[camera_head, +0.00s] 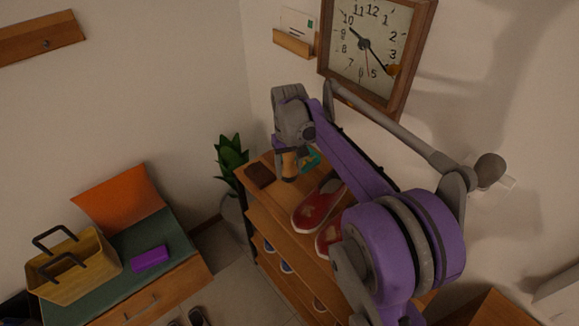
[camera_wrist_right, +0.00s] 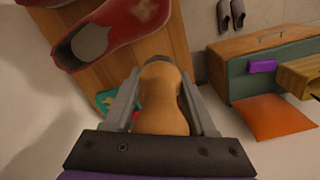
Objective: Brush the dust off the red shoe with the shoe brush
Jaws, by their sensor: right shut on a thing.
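My right gripper (camera_head: 290,150) is above the far end of the wooden shoe cabinet and is shut on the shoe brush (camera_head: 289,166). The other red shoe (camera_head: 328,238) is partly hidden by my arm. Pale dusty patches show on the red. In the wrist view a red shoe (camera_wrist_right: 122,28) is at the upper left. My left gripper is out of view.
The cabinet top (camera_head: 257,199) also carries a dark brown flat item (camera_head: 260,175) and a teal item (camera_head: 311,159). A potted plant (camera_head: 232,155) stands beside it. A clock (camera_head: 372,45) hangs above. A bench (camera_head: 180,277) with a yellow basket (camera_head: 75,270) is at left.

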